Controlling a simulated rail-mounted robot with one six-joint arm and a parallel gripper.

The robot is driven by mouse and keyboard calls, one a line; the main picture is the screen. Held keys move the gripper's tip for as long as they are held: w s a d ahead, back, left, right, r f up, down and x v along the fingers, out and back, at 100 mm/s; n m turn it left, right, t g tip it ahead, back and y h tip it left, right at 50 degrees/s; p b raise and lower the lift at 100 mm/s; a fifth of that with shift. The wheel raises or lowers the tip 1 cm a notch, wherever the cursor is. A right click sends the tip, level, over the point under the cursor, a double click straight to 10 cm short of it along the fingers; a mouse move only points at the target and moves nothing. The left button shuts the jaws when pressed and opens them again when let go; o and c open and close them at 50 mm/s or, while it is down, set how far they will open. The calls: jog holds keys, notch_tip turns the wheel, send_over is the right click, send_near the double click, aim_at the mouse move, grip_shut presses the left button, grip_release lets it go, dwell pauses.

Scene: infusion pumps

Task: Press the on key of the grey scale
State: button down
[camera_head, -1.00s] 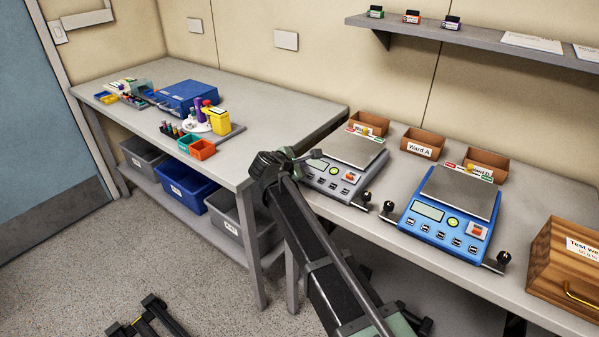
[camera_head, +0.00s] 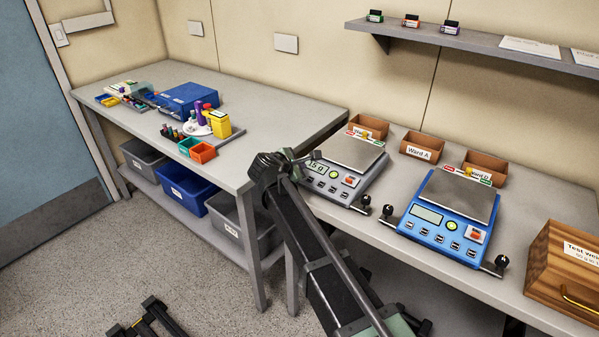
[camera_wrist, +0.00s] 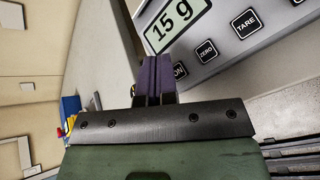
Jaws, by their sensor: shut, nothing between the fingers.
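The grey scale (camera_head: 352,170) stands on the right bench with a steel pan on top and a row of dark keys along its front.
A blue scale (camera_head: 450,215) stands to the right of the grey one. Brown card boxes (camera_head: 422,145) are behind the scales, and a wooden chest (camera_head: 565,265) is at far right. The left bench (camera_head: 270,105) holds a blue case (camera_head: 188,97) and small containers.

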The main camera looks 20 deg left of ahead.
jog(key=r+p, duration=0.2)
jog(key=s+r+p, duration=0.1)
jog(key=p, duration=0.1)
jog(key=r+p, duration=0.1)
jog(key=r, duration=0.1)
jog(key=shift+s+a+r+p, duration=0.2)
jog(key=shift+s+r+p, duration=0.05)
jog(key=shift+r+p, duration=0.15)
dwell(0.9)
